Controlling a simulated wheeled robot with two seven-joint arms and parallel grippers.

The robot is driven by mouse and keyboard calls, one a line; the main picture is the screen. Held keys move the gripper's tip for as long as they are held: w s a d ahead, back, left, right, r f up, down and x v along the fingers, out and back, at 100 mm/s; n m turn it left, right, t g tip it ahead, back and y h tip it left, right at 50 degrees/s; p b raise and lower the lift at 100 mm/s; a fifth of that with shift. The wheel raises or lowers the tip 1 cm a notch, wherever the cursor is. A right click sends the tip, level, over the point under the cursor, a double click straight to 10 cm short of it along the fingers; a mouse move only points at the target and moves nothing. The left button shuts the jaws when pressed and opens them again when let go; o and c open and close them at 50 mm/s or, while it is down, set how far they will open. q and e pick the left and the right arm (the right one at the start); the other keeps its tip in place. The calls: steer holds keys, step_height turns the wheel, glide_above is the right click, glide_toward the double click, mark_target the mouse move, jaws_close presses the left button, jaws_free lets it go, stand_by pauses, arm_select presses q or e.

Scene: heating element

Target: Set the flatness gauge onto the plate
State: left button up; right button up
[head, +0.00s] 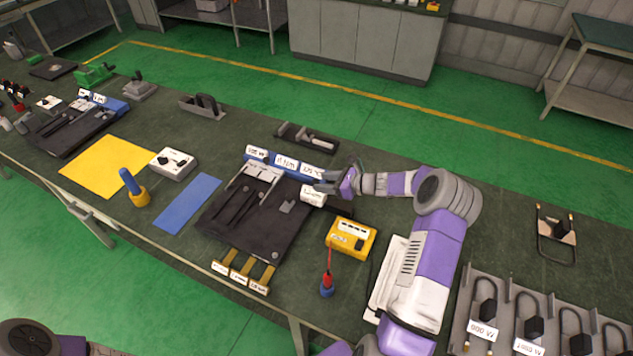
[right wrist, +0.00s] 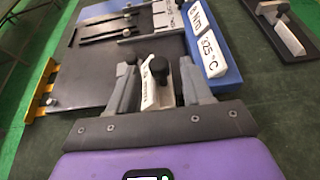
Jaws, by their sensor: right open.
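The dark rectangular plate (head: 258,218) lies on the bench in the middle of the head view; it also shows in the right wrist view (right wrist: 95,75). My right gripper (head: 326,182) is at the plate's far right corner. In the right wrist view its fingers (right wrist: 157,85) are apart, on either side of a small white labelled piece with a black knob (right wrist: 150,92); contact cannot be told. This piece (head: 312,196) sits by the plate's right edge. I cannot tell whether it or the grey bar in a black holder (head: 308,138) is the flatness gauge. My left gripper is out of view.
A blue block with white labels (head: 286,163) stands along the plate's far edge. A yellow box (head: 351,238) and a red-and-blue probe (head: 327,284) are right of the plate. Brass tabs (head: 240,273) stick out in front. A blue strip (head: 188,201) lies left.

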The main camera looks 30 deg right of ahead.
steer(key=shift+v, duration=1.65)
